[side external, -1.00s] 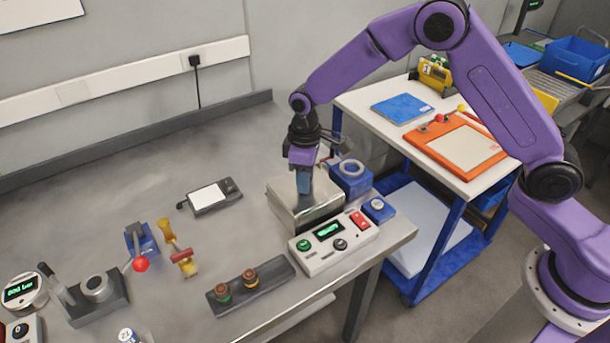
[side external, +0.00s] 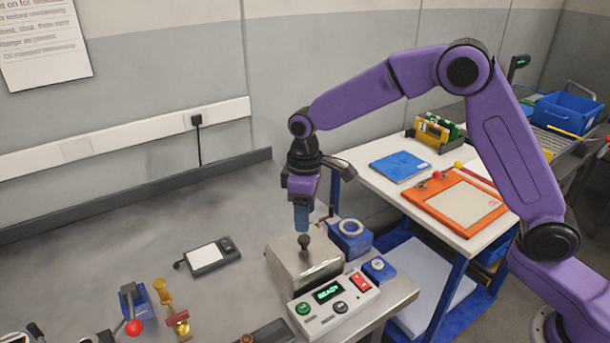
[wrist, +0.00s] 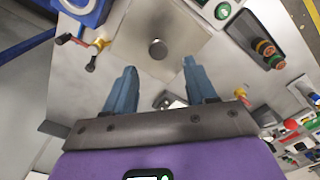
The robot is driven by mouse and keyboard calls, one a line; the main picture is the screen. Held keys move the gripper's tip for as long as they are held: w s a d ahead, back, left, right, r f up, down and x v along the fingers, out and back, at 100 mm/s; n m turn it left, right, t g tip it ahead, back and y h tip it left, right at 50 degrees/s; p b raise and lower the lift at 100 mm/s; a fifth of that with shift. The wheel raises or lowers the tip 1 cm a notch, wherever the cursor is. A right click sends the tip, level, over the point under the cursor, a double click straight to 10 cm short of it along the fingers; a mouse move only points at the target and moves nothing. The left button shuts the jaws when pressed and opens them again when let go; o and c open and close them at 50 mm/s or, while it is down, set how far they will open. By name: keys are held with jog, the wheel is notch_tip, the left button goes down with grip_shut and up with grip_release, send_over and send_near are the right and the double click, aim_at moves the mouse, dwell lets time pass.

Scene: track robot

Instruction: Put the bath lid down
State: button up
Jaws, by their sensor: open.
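The bath lid (side external: 285,257) is a flat metal plate with a round dark knob (side external: 304,241) in its middle. It lies flat on top of the metal bath (side external: 316,284). The lid also shows in the wrist view (wrist: 185,35), with its knob (wrist: 157,49) ahead of my fingers. My gripper (side external: 301,222) points down just above the knob, apart from it. In the wrist view my gripper (wrist: 158,78) has its two blue fingers spread with nothing between them. The inside of the bath is hidden by the lid.
A control box (side external: 333,296) with a green display stands right in front of the bath. Blue units, one with a ring on top (side external: 350,237), stand close to its right. A black handheld device (side external: 208,255) lies to the left.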

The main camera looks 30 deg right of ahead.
notch_tip(320, 180, up, 9)
dwell(0.3)
jog(key=shift+r, duration=0.1)
jog(key=s+d+n, duration=0.1)
jog(key=s+d, duration=0.1)
jog(key=s, duration=0.7)
jog(key=s+d+n, duration=0.1)
jog(key=s+d, duration=0.2)
jog(key=s, duration=0.6)
jog(key=shift+s, duration=0.25)
jog(key=shift+o, duration=0.3)
jog(key=s+d+f, duration=0.2)
jog(key=s+d, duration=0.3)
jog(key=s, duration=0.2)
jog(key=s+d+f+n, duration=0.1)
jog(key=s+d, duration=0.3)
jog(key=s, duration=0.3)
jog(key=shift+s+d+f+n, duration=0.3)
jog(key=shift+s+d+f, duration=0.05)
jog(key=shift+s, duration=0.05)
